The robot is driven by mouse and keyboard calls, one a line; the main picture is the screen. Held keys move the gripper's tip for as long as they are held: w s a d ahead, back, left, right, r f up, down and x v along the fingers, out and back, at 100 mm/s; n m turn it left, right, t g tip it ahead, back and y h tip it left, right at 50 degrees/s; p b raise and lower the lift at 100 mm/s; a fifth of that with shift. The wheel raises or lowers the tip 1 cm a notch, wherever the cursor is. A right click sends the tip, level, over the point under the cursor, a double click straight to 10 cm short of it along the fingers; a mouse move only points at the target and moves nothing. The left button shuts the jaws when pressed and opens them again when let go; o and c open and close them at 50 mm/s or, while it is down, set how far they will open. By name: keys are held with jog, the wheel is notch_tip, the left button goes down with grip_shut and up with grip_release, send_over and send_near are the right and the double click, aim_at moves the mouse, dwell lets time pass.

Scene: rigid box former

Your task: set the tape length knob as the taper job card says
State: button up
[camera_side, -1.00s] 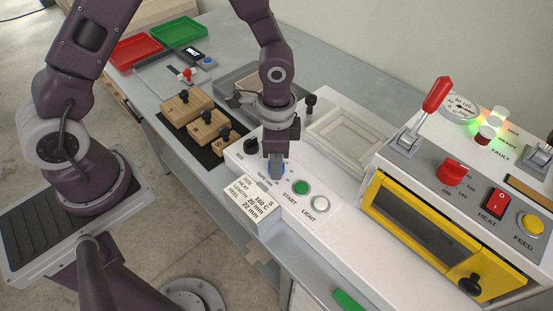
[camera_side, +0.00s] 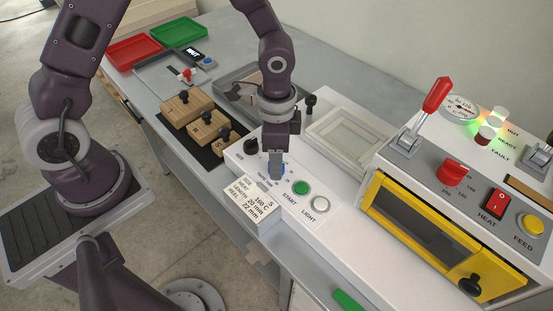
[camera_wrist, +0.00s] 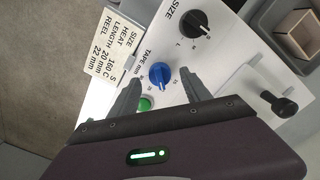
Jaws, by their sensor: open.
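The blue tape length knob (camera_wrist: 161,75) sits on the white panel, marked TAPE mm, with small numbers around it. Its pointer is too small to read surely. My gripper (camera_wrist: 163,87) is open, its fingers on either side of the knob's near edge in the wrist view; I cannot tell whether they touch it. In the side view my gripper (camera_side: 277,177) hides most of the knob. The job card (camera_side: 252,201) reads size S, heat 160 C, length 20 mm, reel 22 mm; it also shows in the wrist view (camera_wrist: 108,45).
The black SIZE knob (camera_wrist: 195,24) is close by. The green START button (camera_side: 302,188) and white LIGHT button (camera_side: 320,204) lie right of my gripper. A black-knobbed post (camera_wrist: 279,103) stands on the panel. The yellow-framed heater (camera_side: 440,235) is further right.

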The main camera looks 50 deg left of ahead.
notch_tip(320, 180, up, 5)
jog(key=shift+r, duration=0.15)
jog(key=s+a+r+n+t+y, duration=0.1)
jog(key=s+a+r+n, duration=0.15)
jog(key=r, duration=0.35)
jog(key=s+a+r+n+t, duration=0.2)
jog(key=s+a+r, duration=0.15)
jog(key=r, duration=0.35)
jog(key=s+a+r+n+t, duration=0.1)
jog(key=s+r+n, duration=0.1)
jog(key=s, duration=0.3)
jog(key=s+a+r+n+t+h, duration=0.1)
jog(key=s+r+n, duration=0.1)
jog(key=s, duration=0.3)
jog(key=shift+s+r+t, duration=0.3)
jog(key=shift+r, duration=0.6)
